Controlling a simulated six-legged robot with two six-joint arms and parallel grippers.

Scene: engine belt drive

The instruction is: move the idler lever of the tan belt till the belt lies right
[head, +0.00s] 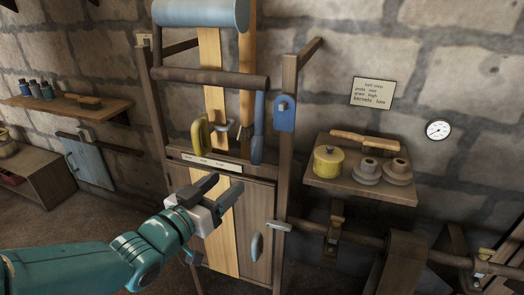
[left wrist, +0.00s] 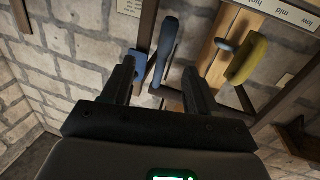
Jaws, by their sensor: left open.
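A tan belt (head: 213,85) hangs from a blue roller (head: 205,14) on a wooden frame and passes down in front of the panel. Another tan strip (head: 246,65) hangs to its right. A dark blue lever (head: 258,130) stands upright right of the belt, and a yellow handle (head: 200,138) is left of it. I cannot tell which is the idler lever. My left gripper (head: 219,185) is open and empty, below the label strip. In the left wrist view, the blue lever (left wrist: 167,50) appears between the open fingers (left wrist: 160,75), apart from them; the yellow handle (left wrist: 248,58) is right.
A label strip (head: 211,163) crosses the frame. A blue plate (head: 285,113) hangs on the right post. A shelf (head: 360,188) at right holds a yellow pot (head: 328,160), spools and a brush. A brown horizontal shaft (head: 395,246) runs low at right.

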